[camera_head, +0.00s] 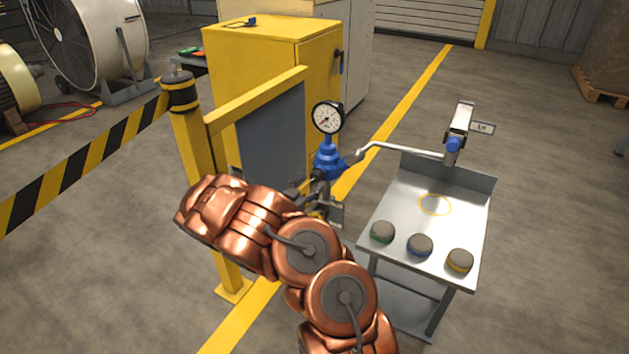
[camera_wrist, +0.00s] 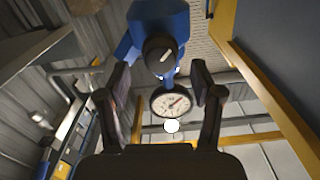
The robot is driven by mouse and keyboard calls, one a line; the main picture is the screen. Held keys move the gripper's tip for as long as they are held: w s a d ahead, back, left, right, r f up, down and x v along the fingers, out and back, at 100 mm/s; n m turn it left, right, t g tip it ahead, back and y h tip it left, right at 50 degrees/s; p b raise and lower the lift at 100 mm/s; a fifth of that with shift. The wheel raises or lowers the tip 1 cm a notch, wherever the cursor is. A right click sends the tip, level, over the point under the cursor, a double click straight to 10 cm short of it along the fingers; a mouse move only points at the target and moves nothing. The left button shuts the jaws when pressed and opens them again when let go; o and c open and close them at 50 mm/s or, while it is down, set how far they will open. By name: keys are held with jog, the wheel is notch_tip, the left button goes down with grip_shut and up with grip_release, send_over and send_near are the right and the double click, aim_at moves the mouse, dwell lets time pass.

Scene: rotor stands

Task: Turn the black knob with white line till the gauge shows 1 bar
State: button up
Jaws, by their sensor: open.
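The black knob (camera_wrist: 160,55) with its white line shows in the wrist view, below the blue regulator body (camera_wrist: 165,20). The line slants up to the right. My gripper (camera_wrist: 163,98) is open, one finger on each side of the picture; the knob appears between and beyond the fingertips, with no contact visible. The round white gauge (camera_wrist: 172,102) shows past the knob. In the head view the gauge (camera_head: 328,117) stands on top of the blue regulator (camera_head: 328,163); its reading is too small to tell. My gripper (camera_head: 328,198) is just below the regulator, and the knob is hidden there.
A yellow post and frame (camera_head: 257,100) with a dark panel stands left of the regulator. A bent pipe (camera_head: 400,147) runs right to a fixture above a metal table (camera_head: 405,215). Several round pucks lie on its front. A yellow cabinet (camera_head: 270,65) stands behind.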

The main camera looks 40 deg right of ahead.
aim_at(314, 179)
jog(key=shift+b+x, duration=0.4)
jog(key=shift+x, duration=1.55)
jog(key=c, duration=1.1)
jog(key=shift+c, duration=0.2)
